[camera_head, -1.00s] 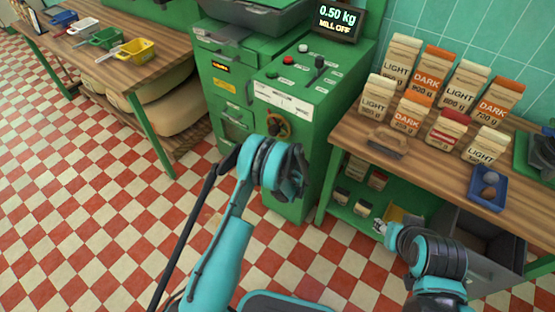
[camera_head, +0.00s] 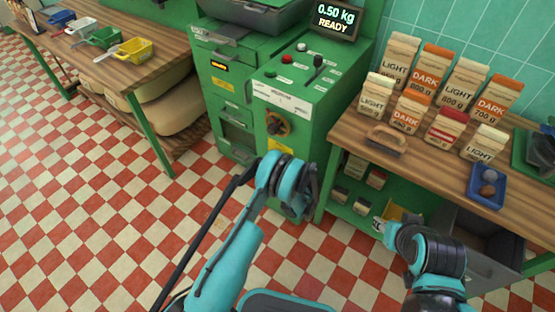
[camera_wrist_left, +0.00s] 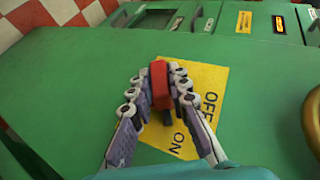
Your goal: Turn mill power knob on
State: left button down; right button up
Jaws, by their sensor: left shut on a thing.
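The mill power knob (camera_wrist_left: 160,85) is a red bar on a yellow plate (camera_wrist_left: 228,78) marked OFF and ON, fixed to the green mill's side. My left gripper (camera_wrist_left: 160,88) is shut on it, with a finger on each side. The knob lies lengthwise up and down the wrist picture, its lower end towards the ON mark. In the head view my left arm hides the knob and gripper. The green mill (camera_head: 312,108) has a display (camera_head: 335,18) reading 0.50 kg and READY. My right gripper (camera_head: 380,226) is beside the right bench's lower shelf, its fingers too small to judge.
The right wooden bench (camera_head: 350,133) carries several labelled bags, a wooden-handled tool (camera_head: 386,138) and a blue tray (camera_head: 487,200). The left bench holds coloured scoops. Checkered floor lies open at left.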

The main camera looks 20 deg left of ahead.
pick_arm(q)
jog(key=c, duration=1.4)
grip_release()
jog(key=shift+c, duration=0.2)
jog(key=v, duration=1.2)
